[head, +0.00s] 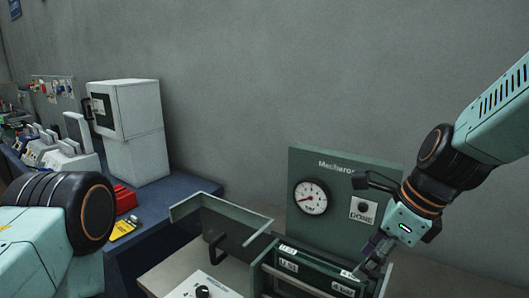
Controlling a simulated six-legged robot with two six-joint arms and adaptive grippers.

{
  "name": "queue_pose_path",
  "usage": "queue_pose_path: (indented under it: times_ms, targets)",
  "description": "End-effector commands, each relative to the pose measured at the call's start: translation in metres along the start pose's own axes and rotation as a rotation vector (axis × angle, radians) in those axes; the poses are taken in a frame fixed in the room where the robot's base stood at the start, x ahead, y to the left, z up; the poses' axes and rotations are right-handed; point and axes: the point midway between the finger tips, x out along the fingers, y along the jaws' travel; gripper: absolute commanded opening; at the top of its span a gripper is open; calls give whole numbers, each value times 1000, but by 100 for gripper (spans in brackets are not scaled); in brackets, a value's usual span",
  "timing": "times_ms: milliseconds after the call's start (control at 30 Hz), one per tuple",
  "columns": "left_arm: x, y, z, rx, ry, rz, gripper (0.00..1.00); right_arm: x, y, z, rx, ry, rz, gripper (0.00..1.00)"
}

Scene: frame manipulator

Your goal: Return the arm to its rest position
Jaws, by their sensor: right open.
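My right arm comes in from the upper right. Its gripper (372,258) is open and points down at the front of the green machine (338,165), close to the labelled panel (320,272) at its base. I cannot tell whether the fingertips touch it. A black hooked part (372,182) sticks out left of the wrist, in front of the machine's face. My left arm shows only as a thick link and joint at the lower left; its gripper is outside the view.
A white cabinet (135,130), red bin (124,198) and yellow device (124,229) sit on the blue bench (170,198). A grey wall closes the back.

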Motion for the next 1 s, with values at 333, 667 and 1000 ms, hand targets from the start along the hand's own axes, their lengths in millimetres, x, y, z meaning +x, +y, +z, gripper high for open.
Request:
queue_pose_path:
  times_ms: [333,667,1000]
  targets:
    - [0,0,0,0,0,0,40,87,14,-72,-367,155,21,47]
    - [0,0,0,0,0,0,40,182,86,-186,-1062,304,168,47]
    - [0,0,0,0,0,0,40,223,180,-265,-1751,263,344,47]
